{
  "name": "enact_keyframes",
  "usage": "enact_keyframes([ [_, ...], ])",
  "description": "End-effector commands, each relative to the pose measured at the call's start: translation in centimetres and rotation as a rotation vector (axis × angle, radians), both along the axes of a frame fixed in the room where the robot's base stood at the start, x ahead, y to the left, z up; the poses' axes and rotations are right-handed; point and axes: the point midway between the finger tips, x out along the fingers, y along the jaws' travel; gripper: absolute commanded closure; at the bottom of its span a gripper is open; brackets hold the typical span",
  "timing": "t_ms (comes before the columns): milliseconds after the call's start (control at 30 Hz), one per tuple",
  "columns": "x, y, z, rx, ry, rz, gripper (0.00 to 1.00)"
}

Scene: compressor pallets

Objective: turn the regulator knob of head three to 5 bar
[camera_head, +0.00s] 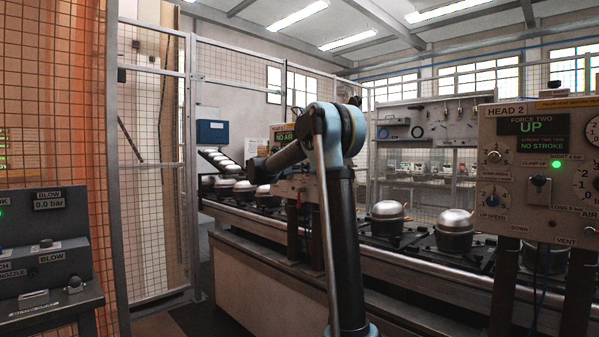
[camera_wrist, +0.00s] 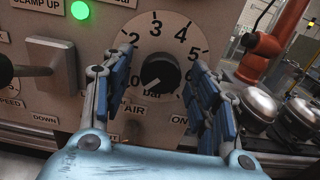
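The black regulator knob (camera_wrist: 160,75) sits on a round white dial (camera_wrist: 160,38) marked in bar. The numbers 2, 3, 4 and 5 show clearly around it. A pale mark on the knob seems to point to the lower left, but I cannot read its exact value. My gripper (camera_wrist: 162,62) is open, with one blue-padded finger on each side of the knob and visible gaps between. The left finger hides part of the dial's low end. In the head view, the panel with a "NO AIR" sign (camera_head: 284,138) is partly behind my arm, and my fingers cannot be made out.
A green lamp (camera_wrist: 81,10) and a lever (camera_wrist: 20,70) are left of the dial. The head view shows the Head 2 panel (camera_head: 520,220) at right and mesh fencing (camera_head: 150,180) at left.

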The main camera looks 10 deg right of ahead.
Motion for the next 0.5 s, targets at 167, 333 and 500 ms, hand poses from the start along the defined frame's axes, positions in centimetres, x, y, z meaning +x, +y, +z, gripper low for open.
enact_keyframes([
  [167, -0.01, 0.02, 0.00, 0.000, 0.000, 0.000, 0.87],
  [333, -0.03, 0.31, 0.00, 0.001, -0.001, 0.000, 0.90],
  [500, 0.00, 0.10, 0.00, 0.011, -0.015, 0.001, 0.90],
])
